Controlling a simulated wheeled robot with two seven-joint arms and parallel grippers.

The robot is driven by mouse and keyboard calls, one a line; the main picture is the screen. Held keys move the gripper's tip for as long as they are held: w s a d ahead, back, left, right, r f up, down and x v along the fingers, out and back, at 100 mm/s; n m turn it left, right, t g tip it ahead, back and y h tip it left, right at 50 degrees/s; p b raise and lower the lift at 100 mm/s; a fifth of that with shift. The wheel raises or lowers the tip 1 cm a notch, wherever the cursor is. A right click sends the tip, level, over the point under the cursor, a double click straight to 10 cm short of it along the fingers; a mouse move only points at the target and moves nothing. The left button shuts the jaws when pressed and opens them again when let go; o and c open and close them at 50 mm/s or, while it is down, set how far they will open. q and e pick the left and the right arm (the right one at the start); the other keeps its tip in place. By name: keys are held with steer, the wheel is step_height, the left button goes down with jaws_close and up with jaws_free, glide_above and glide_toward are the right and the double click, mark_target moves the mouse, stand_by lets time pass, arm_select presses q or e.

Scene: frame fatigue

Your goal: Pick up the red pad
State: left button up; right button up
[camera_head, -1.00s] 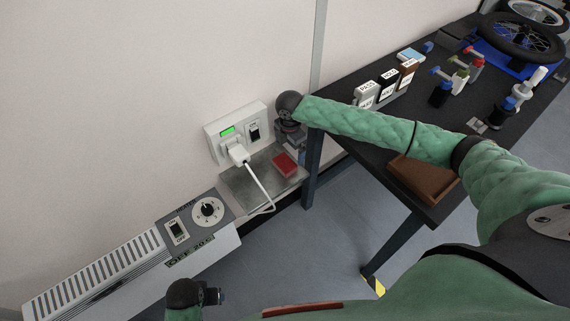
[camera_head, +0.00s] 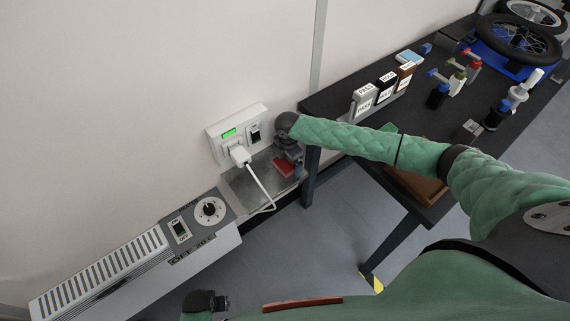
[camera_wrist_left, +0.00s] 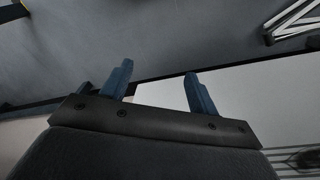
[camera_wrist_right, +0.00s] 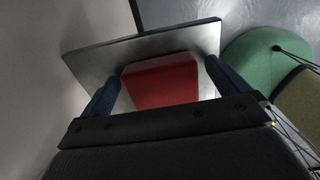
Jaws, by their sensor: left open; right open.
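The red pad (camera_head: 284,168) lies on a grey metal shelf (camera_head: 247,193) below the wall socket, partly covered by my right gripper in the head view. My right gripper (camera_head: 289,163) is over the pad and open. In the right wrist view the red pad (camera_wrist_right: 162,82) shows between the two blue fingers of the right gripper (camera_wrist_right: 162,88), which are apart on either side. I cannot tell whether they touch it. My left gripper (camera_head: 221,303) is at the bottom of the head view, far from the pad. Its two fingers (camera_wrist_left: 158,88) are apart and empty in the left wrist view.
A white plug (camera_head: 240,156) with a hanging cable sits in the wall socket (camera_head: 252,122), just left of the right gripper. A heater (camera_head: 130,265) stands at the lower left. A dark table (camera_head: 330,103) with labelled boxes and tools is to the right, under my right arm.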

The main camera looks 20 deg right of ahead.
steer(key=c, duration=1)
arm_select(q)
steer(key=shift+f, duration=0.1)
arm_select(e)
steer(key=shift+r, duration=0.15)
steer(key=shift+r, duration=0.25)
step_height(320, 180, up, 3)
steer(key=shift+s+d+r+b, duration=0.1)
steer(key=shift+d+r+b, duration=0.05)
steer(key=shift+b, duration=0.75)
arm_select(q)
step_height(320, 180, up, 18)
steer(key=b, duration=0.2)
steer(key=shift+w+d+f, duration=0.2)
steer(key=shift+d+f, duration=0.05)
steer(key=shift+d, duration=0.15)
arm_select(e)
steer(key=s+d+r, duration=0.6)
steer(key=s+r, duration=0.1)
steer(key=s, duration=0.2)
steer(key=shift+s, duration=0.35)
